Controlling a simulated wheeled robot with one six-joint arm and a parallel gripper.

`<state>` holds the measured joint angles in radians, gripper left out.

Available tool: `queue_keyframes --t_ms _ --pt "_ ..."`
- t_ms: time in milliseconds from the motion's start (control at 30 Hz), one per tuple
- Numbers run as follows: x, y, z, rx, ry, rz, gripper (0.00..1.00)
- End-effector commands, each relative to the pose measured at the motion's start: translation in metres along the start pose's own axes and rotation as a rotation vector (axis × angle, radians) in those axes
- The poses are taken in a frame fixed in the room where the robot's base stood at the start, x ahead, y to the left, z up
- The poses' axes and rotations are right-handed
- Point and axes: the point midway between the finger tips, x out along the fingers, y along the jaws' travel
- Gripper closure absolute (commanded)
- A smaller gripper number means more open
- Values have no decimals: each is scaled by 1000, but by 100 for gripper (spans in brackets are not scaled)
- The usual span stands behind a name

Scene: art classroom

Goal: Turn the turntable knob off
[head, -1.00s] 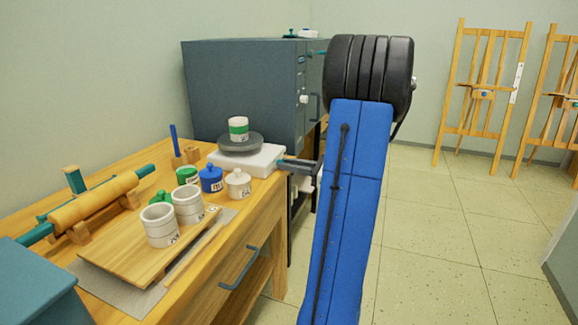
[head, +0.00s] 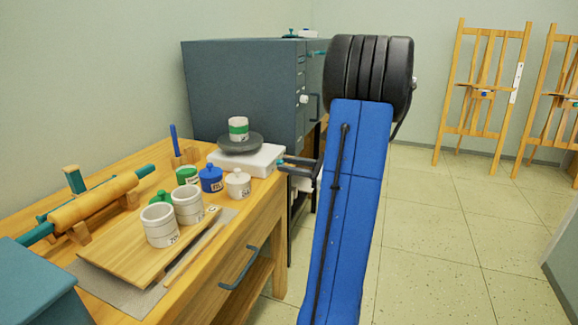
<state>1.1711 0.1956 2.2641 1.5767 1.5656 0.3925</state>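The turntable has a white box base (head: 262,158) and a dark grey round plate (head: 240,143), and stands at the right end of the wooden workbench. A white cup with a green band (head: 238,129) stands upright on the plate. My gripper (head: 283,165) is at the right side of the base, at the bench edge, reaching in from behind my blue arm. A small teal patch shows at its fingertips. I cannot make out the knob clearly, nor whether the fingers touch it or hold it.
On the workbench (head: 140,161) are white cups (head: 160,225) on a board (head: 125,250), small lidded jars (head: 211,179) and a rolling pin (head: 95,203). A blue-grey cabinet (head: 240,85) stands behind the turntable. Easels (head: 480,90) stand at the far right. The floor between is clear.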

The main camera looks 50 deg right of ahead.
Motion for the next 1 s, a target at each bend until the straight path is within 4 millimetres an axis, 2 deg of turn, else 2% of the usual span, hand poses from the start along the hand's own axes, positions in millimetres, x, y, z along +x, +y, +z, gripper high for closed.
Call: queue_keyframes --t_ms 367,567,1000 --pt "-6 0 0 0 0 0 74" --pt "-32 -1 0 0 1 -3 74" --pt "-106 -1 -1 0 1 -3 74"
